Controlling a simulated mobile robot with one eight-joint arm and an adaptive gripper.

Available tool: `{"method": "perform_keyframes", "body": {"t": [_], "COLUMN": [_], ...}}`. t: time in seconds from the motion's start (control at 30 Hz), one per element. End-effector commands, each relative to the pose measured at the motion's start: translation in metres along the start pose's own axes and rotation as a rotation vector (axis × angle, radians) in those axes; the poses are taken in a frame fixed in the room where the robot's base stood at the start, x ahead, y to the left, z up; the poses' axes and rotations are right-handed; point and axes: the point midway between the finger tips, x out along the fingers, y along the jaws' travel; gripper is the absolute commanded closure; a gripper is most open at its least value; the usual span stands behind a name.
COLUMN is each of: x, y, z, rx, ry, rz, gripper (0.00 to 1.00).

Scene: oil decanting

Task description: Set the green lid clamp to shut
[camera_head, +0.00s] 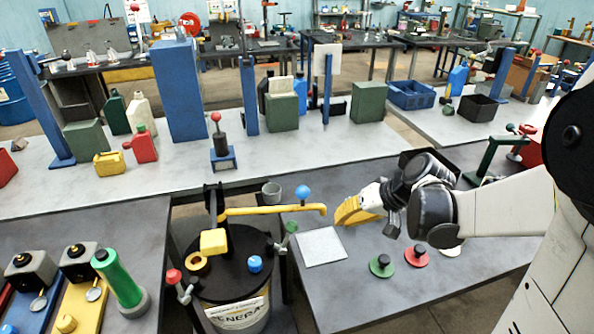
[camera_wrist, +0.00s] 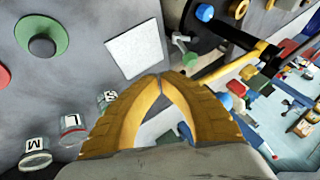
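The green lid clamp (camera_head: 288,236) sits on the right rim of the drum's black lid (camera_head: 235,258), its green ball-ended lever sticking up and out. The clamp also shows in the wrist view (camera_wrist: 182,44), beyond my fingertips. I cannot tell whether it is shut. A red-knobbed clamp (camera_head: 180,286) is on the lid's left side. My gripper (camera_head: 345,212) is over the bench, to the right of the green clamp and apart from it. In the wrist view its yellow fingers (camera_wrist: 161,76) meet at the tips with nothing between them.
A yellow spout pipe (camera_head: 275,210) with a blue knob (camera_head: 302,192) crosses above the drum toward my gripper. A white square pad (camera_head: 321,247) lies on the bench. Green (camera_head: 382,265) and red (camera_head: 416,256) knobbed discs stand at right. Labelled jars (camera_wrist: 73,128) sit below my gripper.

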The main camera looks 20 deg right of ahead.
Motion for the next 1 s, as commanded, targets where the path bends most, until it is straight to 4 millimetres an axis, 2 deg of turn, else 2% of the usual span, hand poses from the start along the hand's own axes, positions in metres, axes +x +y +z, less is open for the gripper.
{"method": "perform_keyframes", "body": {"t": [0.1, 0.27, 0.67, 0.8, 1.0], "x": [0.006, 0.025, 0.109, 0.114, 0.119], "y": [0.002, 0.003, 0.002, -0.020, -0.035], "z": [-0.002, -0.001, 0.000, 0.000, -0.001], "rx": [-0.068, -0.078, -0.076, -0.077, -0.074], "ry": [-0.001, -0.001, -0.001, -0.001, -0.001], "rz": [-0.016, -0.018, -0.017, -0.017, -0.016], "gripper": [1.00, 1.00, 1.00, 1.00, 1.00]}}
